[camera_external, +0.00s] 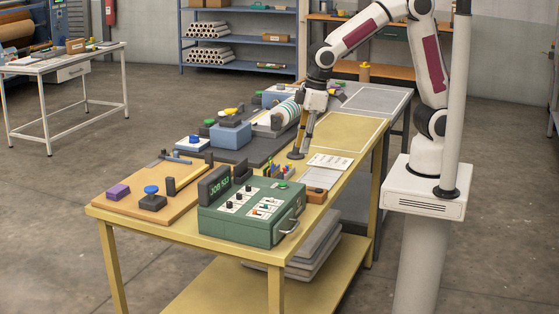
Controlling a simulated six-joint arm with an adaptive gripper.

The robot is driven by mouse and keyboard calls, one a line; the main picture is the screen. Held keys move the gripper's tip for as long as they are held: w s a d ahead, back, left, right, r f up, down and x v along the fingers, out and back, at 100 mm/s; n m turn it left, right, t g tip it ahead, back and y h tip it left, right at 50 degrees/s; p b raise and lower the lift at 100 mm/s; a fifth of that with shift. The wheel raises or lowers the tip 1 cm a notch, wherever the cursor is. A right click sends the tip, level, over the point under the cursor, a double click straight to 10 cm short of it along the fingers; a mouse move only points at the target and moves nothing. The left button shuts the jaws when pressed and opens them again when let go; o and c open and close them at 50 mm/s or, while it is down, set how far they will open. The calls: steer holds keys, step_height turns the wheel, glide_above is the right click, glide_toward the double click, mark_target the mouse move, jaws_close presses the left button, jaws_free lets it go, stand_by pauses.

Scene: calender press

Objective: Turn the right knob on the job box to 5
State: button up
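The job box is a green case (240,232) at the near end of the yellow table. Its raised dark display (219,183) shows green text reading like "JOB" and a number too small to be sure of. Small black knobs (250,189) stand on pale panels on its top. Their pointers and scale marks are too small to read. My gripper (314,102) is well behind the box, above the middle of the table, apart from the knobs. Its fingers are small and overlap a slim post, so I cannot tell whether they are open or shut.
A tan board (135,203) with a blue-topped button (152,198) and a purple block (118,191) lies left of the box.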

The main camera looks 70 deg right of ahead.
glide_toward(249, 186)
steer(key=shift+n+y, duration=0.4)
steer(key=s+d+f, duration=0.2)
steer(key=s+d, duration=0.1)
steer(key=s+d+f, duration=0.1)
steer(key=s+d, duration=0.1)
steer(key=shift+f, duration=0.15)
steer(key=shift+m+t+y, duration=0.3)
steer(key=shift+t+y, duration=0.2)
steer(key=shift+t, duration=0.3)
steer(key=w+a+r, duration=0.1)
steer(key=w, duration=0.1)
steer(key=w+a+r, duration=0.1)
steer(key=a, duration=0.1)
steer(key=shift+w+a+r, duration=0.25)
steer(key=shift+w+a, duration=0.05)
steer(key=shift+w, duration=0.1)
steer(key=shift+f, duration=0.15)
steer(key=shift+x, duration=3.75)
jaws_close()
